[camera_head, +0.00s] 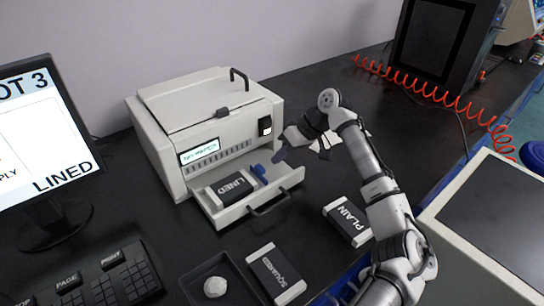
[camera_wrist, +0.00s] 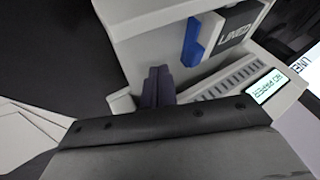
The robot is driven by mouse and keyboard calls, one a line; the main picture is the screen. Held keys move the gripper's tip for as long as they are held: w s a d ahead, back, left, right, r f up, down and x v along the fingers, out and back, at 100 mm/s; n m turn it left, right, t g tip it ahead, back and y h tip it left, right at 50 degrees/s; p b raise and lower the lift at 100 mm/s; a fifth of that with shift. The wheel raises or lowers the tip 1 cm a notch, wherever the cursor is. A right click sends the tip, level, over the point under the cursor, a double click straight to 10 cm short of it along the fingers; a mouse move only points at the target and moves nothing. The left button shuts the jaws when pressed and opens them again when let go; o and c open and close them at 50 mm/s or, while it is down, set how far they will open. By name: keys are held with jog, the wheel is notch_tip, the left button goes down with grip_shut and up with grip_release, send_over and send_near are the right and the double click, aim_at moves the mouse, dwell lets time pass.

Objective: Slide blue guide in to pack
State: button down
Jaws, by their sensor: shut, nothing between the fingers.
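The blue guide (camera_head: 260,171) stands in the open drawer (camera_head: 285,181) of the cream instrument, close to the right end of the pack marked LINED (camera_head: 231,188). In the wrist view, the guide (camera_wrist: 191,42) is right beside the pale end of the pack (camera_wrist: 236,30); I cannot tell whether they touch. My gripper (camera_head: 279,156) is shut and empty, over the drawer's right part, to the right of the guide. Its dark fingers (camera_wrist: 157,86) show below and left of the guide in the wrist view, apart from it in the picture.
The instrument (camera_head: 205,115) has a small lit display. Packs marked PLAIN (camera_head: 348,219) and SQUARED (camera_head: 276,274) lie on the black bench. A dark tray (camera_head: 238,294) holds a pale lump (camera_head: 215,287). A monitor (camera_head: 45,135) and keyboard (camera_head: 108,280) are at left.

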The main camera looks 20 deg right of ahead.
aim_at(257, 169)
jog(key=shift+s+a+r+p, duration=0.15)
jog(key=shift+s+a, duration=0.15)
jog(key=shift+a, duration=0.4)
jog(key=shift+s+a+f+p, duration=0.15)
jog(key=shift+s+a, duration=0.15)
jog(key=shift+a, duration=0.35)
jog(key=shift+r, duration=0.1)
jog(key=shift+s+a, duration=0.25)
jog(key=shift+a, duration=0.35)
jog(key=shift+s+a, duration=0.25)
jog(key=shift+a, duration=0.4)
jog(key=shift+s+a, duration=0.25)
jog(key=shift+a, duration=0.35)
jog(key=shift+w+d+p, duration=0.1)
jog(key=shift+d+p, duration=0.05)
jog(key=shift+p, duration=0.2)
